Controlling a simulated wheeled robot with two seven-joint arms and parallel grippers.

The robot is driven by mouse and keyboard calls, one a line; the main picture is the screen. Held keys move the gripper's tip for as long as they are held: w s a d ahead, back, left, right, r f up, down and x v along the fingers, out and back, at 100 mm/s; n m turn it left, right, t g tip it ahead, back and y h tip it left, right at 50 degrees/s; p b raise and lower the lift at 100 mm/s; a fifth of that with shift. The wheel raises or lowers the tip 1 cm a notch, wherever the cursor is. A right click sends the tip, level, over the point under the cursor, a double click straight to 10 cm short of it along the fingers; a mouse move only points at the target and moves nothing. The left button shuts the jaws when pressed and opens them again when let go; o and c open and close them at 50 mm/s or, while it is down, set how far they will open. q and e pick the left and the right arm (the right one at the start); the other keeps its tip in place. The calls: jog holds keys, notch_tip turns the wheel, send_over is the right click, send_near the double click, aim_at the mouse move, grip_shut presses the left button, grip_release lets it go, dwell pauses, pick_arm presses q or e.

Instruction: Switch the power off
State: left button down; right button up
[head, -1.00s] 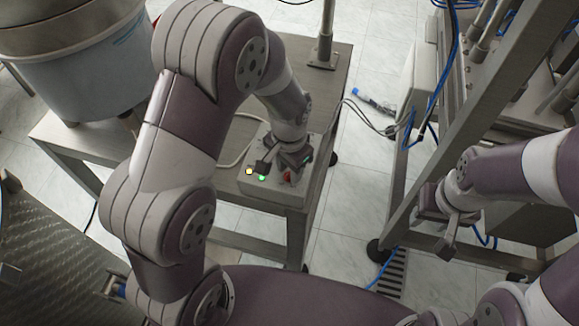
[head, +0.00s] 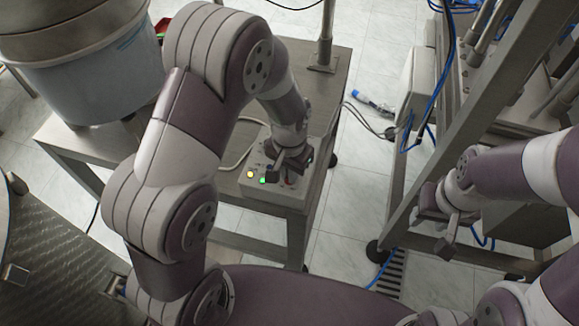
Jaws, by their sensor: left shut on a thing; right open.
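A grey control box (head: 257,189) sits on the front corner of the metal table in the head view. Its front shows a lit yellow lamp (head: 250,174), a lit green lamp (head: 263,180) and a red control (head: 289,182), which is partly covered. My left gripper (head: 284,170) reaches down onto the box from above, beside the red control. It is shut on a control, apparently the power switch, which its fingers mostly hide. My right gripper (head: 446,228) is open and empty, away to the right above the floor.
The metal table (head: 335,90) carries a post. A large steel and blue container (head: 90,85) stands at the left. A metal frame with blue cables (head: 410,180) is on the right. A blue-tipped object (head: 372,102) lies on the tiled floor.

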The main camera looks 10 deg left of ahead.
pick_arm(q)
jog(key=n+p, duration=0.2)
jog(key=n, duration=0.2)
jog(key=shift+r+n, duration=0.15)
jog(key=shift+n, duration=0.15)
jog(key=shift+n+p, duration=1.2)
jog(key=shift+n, duration=1.1)
jog(key=c, duration=1.2)
grip_release()
jog(key=shift+f, duration=0.2)
notch_tip(320, 180, up, 13)
jog(key=shift+f+p, duration=0.15)
jog(key=shift+p, duration=0.15)
